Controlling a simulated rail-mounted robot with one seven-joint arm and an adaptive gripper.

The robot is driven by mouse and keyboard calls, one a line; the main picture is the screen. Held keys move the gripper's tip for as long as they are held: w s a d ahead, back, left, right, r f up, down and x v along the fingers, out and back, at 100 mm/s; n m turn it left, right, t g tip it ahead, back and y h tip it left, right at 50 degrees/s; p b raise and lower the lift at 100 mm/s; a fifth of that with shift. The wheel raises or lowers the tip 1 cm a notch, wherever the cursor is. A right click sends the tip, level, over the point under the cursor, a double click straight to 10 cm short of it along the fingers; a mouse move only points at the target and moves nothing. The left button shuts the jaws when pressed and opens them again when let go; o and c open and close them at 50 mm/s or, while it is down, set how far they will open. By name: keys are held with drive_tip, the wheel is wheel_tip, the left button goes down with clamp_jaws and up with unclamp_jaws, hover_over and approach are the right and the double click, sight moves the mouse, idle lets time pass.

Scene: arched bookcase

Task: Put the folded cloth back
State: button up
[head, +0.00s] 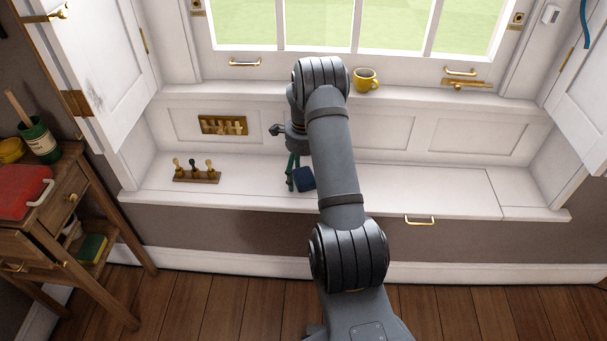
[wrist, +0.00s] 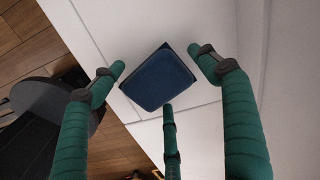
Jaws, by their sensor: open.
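The folded cloth (head: 305,179) is a small dark blue square with rounded corners, lying on the white window seat (head: 410,190) near its front edge. It also shows in the wrist view (wrist: 158,80), with a darker edge along its upper right side. My gripper (head: 292,184) has green fingers and points down at the cloth, just left of it in the head view. In the wrist view the fingers are spread around the cloth, open and empty. I cannot tell how high the tips are above the seat. My arm hides part of the seat to the right.
A wooden rack with several pegs (head: 197,176) stands on the seat at left. A yellow mug (head: 366,80) stands on the upper sill. A wooden side cart (head: 65,200) with a red box (head: 22,190) and a yellow-green sponge (head: 91,248) is at far left. The right seat is clear.

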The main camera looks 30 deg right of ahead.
sight(303, 174)
wheel_tip(303, 174, up, 12)
drive_tip(key=p, duration=0.3)
drive_tip(key=shift+r, duration=0.15)
drive_tip(key=shift+o, duration=0.3)
